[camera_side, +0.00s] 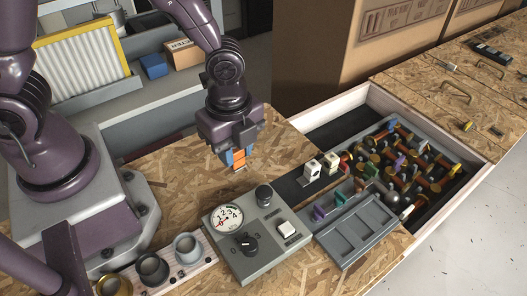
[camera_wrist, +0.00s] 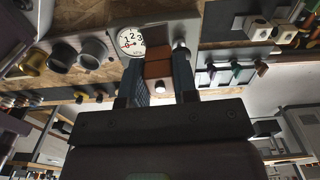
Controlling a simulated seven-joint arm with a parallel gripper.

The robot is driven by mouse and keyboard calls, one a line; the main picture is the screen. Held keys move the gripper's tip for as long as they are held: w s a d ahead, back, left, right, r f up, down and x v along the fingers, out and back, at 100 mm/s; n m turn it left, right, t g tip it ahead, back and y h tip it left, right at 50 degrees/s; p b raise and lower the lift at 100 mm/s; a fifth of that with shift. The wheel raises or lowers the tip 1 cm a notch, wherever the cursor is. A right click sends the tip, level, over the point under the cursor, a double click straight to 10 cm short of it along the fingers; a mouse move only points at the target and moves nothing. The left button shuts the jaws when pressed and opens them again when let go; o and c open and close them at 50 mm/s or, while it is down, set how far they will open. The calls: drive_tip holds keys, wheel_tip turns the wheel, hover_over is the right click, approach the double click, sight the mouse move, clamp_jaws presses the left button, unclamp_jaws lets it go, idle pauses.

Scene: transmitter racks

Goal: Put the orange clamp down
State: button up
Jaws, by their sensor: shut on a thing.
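The orange clamp (camera_side: 239,158) is held between the fingers of my gripper (camera_side: 235,158) in the side view, a little above the chipboard bench top (camera_side: 180,190). It also shows in the wrist view as an orange block (camera_wrist: 158,69) between the two blue-grey fingers of my gripper (camera_wrist: 159,80). My gripper is shut on the clamp and points down. The fingers hide parts of the clamp's sides. I cannot tell the exact gap between the clamp and the bench.
A grey gauge box (camera_side: 248,255) with dial and knobs stands in front of my gripper. Three round cups (camera_side: 187,246) sit at the front left. An open drawer (camera_side: 440,130) at right holds a tray of several coloured parts. Bare chipboard lies left of the gauge box.

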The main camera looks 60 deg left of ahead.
drive_tip(key=s, duration=0.2)
hover_over(363, 232)
drive_tip(key=shift+m, duration=0.4)
drive_tip(key=f, duration=0.6)
drive_tip(key=shift+s+a+f, duration=0.2)
drive_tip(key=shift+f, duration=0.2)
drive_tip(key=shift+w+d+f, duration=0.15)
drive_tip(key=shift+f, duration=1.6)
drive_tip(key=shift+f, duration=0.15)
